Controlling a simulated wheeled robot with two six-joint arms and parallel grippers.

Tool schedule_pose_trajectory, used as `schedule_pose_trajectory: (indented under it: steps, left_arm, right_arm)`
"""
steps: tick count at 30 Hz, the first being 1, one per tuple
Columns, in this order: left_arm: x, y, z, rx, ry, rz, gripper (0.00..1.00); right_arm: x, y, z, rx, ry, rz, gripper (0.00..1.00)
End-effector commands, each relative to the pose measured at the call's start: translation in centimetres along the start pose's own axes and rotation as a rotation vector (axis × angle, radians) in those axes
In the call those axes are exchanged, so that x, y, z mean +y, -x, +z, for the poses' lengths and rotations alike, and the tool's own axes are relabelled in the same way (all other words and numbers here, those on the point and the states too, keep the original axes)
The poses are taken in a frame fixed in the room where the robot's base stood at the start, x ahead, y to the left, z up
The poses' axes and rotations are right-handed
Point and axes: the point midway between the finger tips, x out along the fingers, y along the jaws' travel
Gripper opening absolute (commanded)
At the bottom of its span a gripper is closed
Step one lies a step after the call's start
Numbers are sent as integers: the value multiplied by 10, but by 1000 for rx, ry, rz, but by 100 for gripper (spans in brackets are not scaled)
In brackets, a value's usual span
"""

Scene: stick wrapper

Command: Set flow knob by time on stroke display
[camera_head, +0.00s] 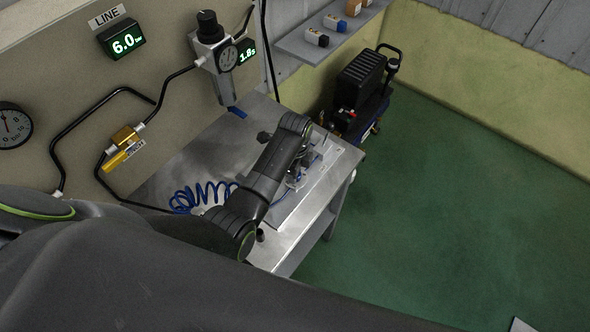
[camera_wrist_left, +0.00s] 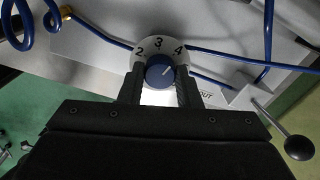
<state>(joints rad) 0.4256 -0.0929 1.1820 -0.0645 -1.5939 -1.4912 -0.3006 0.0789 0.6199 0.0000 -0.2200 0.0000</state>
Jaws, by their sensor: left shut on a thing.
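The flow knob (camera_wrist_left: 160,70) is blue with a white pointer line, on a light dial marked 2, 3 and 4. Its line points up and right, between 3 and 4. My left gripper (camera_wrist_left: 160,90) is shut on the knob, one finger on each side. In the head view my left arm covers the knob and the gripper. The stroke display (camera_head: 246,51) is a small dark box on the wall with green digits reading 1.8 s. My right gripper is in neither view.
A line display (camera_head: 122,38) reads 6.0 bar. A regulator with a gauge (camera_head: 227,58) hangs above the metal table (camera_head: 180,150). A blue coiled hose (camera_head: 200,195) lies near my arm. A lever with a black ball (camera_wrist_left: 299,147) stands right of the knob.

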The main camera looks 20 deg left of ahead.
Motion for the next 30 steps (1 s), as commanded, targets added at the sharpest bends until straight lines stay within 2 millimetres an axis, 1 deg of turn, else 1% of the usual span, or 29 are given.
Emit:
schedule_pose_trajectory:
  steps: [9,24,25,29,30]
  left_arm:
    - [-1,1,-1,3,-104,-3,8]
    - [0,1,-1,3,-120,-2,8]
    - [0,1,-1,3,-120,-2,33]
    - [0,0,-1,2,-120,-1,50]
    - [0,0,-1,2,-120,-1,52]
  right_arm:
    - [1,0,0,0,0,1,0]
    - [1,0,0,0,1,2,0]
    - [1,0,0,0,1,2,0]
    - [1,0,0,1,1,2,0]
    - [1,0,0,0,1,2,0]
